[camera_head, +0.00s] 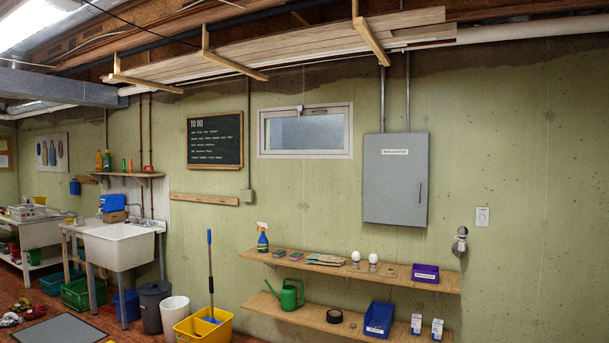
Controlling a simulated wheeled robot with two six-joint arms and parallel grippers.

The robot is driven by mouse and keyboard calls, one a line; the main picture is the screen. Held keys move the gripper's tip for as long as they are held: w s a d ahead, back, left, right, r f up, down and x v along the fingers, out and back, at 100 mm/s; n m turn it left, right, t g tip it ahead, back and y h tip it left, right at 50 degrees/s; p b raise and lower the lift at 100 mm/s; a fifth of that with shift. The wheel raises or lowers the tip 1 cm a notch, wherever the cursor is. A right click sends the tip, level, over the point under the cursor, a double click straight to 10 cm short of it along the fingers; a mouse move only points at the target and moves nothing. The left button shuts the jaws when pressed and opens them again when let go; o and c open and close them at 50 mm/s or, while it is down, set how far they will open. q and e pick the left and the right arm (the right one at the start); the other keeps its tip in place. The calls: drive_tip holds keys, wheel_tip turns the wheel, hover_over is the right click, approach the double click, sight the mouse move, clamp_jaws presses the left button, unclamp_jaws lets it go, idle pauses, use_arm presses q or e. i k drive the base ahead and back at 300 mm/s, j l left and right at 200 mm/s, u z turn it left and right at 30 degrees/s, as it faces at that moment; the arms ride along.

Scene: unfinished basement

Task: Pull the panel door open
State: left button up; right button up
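A grey panel door (396,180) labelled as breakers is on a box on the green wall, right of centre. It appears shut. A dark vertical handle (420,192) is near its right edge. Two conduits run up from the box's top to the ceiling. Neither of my grippers shows in the head view.
Below the panel, an upper wooden shelf (405,280) holds a spray bottle (263,238), light bulbs and a purple bin (425,273). A lower shelf holds a green watering can (287,295) and a blue bin (379,319). A yellow mop bucket (203,328) stands left. A wall lamp (460,242) is right of the panel.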

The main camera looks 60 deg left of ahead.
sight(396, 165)
drive_tip(key=u, duration=1.55)
drive_tip(key=z, duration=0.3)
drive_tip(key=i+j+z, duration=0.2)
drive_tip(key=i+z, duration=0.2)
drive_tip(key=i+j+z, duration=0.4)
drive_tip(key=i, duration=0.2)
